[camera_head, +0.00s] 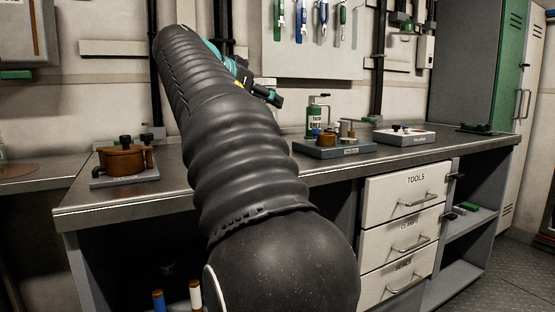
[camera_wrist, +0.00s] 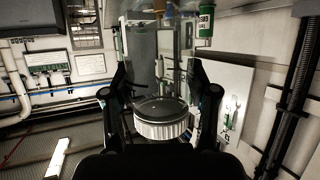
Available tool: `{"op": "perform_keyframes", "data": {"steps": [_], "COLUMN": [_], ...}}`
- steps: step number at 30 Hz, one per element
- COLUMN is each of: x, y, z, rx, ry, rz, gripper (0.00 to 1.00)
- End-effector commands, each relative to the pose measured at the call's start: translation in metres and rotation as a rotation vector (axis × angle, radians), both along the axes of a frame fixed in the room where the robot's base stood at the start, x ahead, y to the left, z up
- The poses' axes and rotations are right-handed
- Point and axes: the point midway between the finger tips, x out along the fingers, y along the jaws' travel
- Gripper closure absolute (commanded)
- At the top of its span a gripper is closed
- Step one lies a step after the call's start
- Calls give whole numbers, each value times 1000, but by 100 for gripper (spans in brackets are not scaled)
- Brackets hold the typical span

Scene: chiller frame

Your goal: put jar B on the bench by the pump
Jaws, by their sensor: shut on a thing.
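My gripper (camera_wrist: 158,78) is shut on a clear jar (camera_wrist: 158,60) with a white ribbed lid (camera_wrist: 160,122), one finger on each side. The grey bench (camera_head: 150,195) runs across the view. A copper-brown unit (camera_head: 123,160) with black knobs stands on a plate at its left end. I cannot tell if this is the pump.
A green-and-white can (camera_head: 318,120) and a grey tray of small fittings (camera_head: 335,151) stand right of my arm. A white tray (camera_head: 403,137) is further right. Tools (camera_head: 301,22) hang on the wall. Drawers (camera_head: 402,195) sit below. Bench top between the copper unit and my arm is bare.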

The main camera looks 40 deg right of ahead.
Motion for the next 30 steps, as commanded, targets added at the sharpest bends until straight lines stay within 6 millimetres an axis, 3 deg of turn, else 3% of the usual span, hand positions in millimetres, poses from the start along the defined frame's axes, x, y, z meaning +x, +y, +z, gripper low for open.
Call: {"op": "perform_keyframes", "data": {"steps": [18,24,30], "x": [95,104,104], "y": [-45,-49,-48], "z": [-62,-72,-99], "rx": [0,0,1], "ry": [2,1,3], "rz": [-5,-5,-4], "gripper": [76,76,76]}}
